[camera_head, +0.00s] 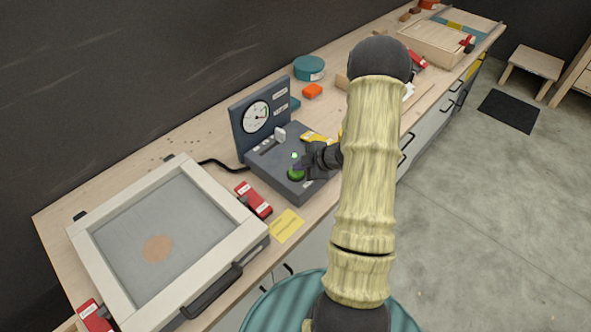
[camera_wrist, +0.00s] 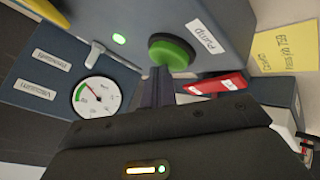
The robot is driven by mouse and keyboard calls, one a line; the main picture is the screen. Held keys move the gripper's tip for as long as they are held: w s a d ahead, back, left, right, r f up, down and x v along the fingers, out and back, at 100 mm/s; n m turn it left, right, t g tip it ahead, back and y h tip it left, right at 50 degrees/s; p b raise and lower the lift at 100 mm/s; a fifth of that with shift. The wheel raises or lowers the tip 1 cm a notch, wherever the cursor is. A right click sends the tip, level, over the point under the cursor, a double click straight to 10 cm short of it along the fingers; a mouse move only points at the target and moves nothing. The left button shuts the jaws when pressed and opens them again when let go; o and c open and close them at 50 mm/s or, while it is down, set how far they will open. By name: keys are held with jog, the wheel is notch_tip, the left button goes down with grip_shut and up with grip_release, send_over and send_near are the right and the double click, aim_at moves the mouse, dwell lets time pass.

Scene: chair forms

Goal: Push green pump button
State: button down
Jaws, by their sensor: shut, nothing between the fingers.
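In the wrist view the green button (camera_wrist: 172,54) is beside a "Pump" label (camera_wrist: 205,37). A small green light (camera_wrist: 119,39) glows near it. My gripper (camera_head: 304,165) is shut and empty, its fingertips right at the button. In the wrist view my closed fingers (camera_wrist: 160,75) point at the button and overlap its lower edge; I cannot tell whether they press it. The round gauge (camera_wrist: 96,97) stands on the upright panel beside a "Vacuum" label.
A yellow note (camera_head: 286,225) is on the bench's front edge. An orange block (camera_head: 312,91) and teal round container (camera_head: 309,67) stand behind. Open floor lies to the right.

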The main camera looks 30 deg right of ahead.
aim_at(300, 173)
dwell(0.3)
jog(key=shift+r+p, duration=0.85)
jog(key=shift+r, duration=0.05)
notch_tip(300, 173, up, 6)
jog(key=p, duration=0.5)
dwell(0.3)
